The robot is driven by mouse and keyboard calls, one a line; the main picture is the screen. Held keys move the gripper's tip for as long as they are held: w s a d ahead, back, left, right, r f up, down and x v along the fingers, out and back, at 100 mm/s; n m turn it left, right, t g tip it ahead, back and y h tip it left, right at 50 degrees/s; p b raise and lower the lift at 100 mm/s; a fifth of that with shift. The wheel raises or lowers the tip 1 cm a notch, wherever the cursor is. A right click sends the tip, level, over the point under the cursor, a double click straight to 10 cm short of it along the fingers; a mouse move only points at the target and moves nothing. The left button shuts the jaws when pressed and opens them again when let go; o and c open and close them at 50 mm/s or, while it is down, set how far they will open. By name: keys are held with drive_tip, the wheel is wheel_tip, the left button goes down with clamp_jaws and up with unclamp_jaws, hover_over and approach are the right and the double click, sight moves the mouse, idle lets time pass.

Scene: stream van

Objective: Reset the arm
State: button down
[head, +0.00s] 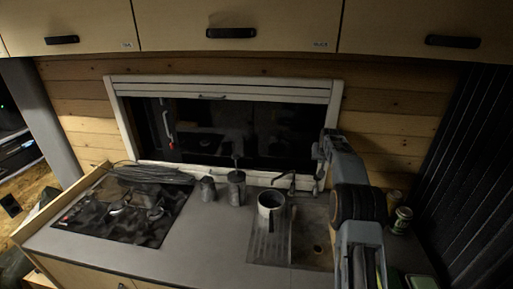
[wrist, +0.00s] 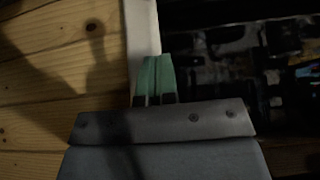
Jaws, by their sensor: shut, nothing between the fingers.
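My arm rises at the right of the head view, over the sink area, and reaches toward the window. In the wrist view my gripper (wrist: 153,80) shows as two green fingertips pressed together, with nothing between them. The fingertips appear in front of the white window frame (wrist: 141,30), with wood planks (wrist: 60,60) to the left and the dark window to the right. I cannot tell whether they touch the frame. In the head view the fingertips are hard to make out behind the arm.
A pot (head: 271,210) stands at the sink (head: 310,245). Two dark canisters, one of them here (head: 236,188), stand left of it. A black stovetop (head: 125,210) is at the left. Cans (head: 401,220) stand right of my arm. Cabinets (head: 240,25) hang above. The front middle counter (head: 200,245) is clear.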

drive_tip(key=s+a+f+g, duration=0.2)
drive_tip(key=s+f+g, duration=0.1)
drive_tip(key=s+f, duration=0.35)
drive_tip(key=s+a+r, duration=0.3)
drive_tip(key=s+a, duration=0.1)
drive_tip(key=s, duration=0.8)
drive_tip(key=s+a+r+n+b, duration=0.1)
drive_tip(key=s+a+r, duration=0.2)
drive_tip(key=s, duration=1)
drive_tip(key=s+a+r+n+t+y+b, duration=0.1)
drive_tip(key=s+a+r, duration=0.2)
drive_tip(key=s, duration=1)
drive_tip(key=shift+a+r, duration=0.4)
drive_tip(key=shift+a, duration=1.2)
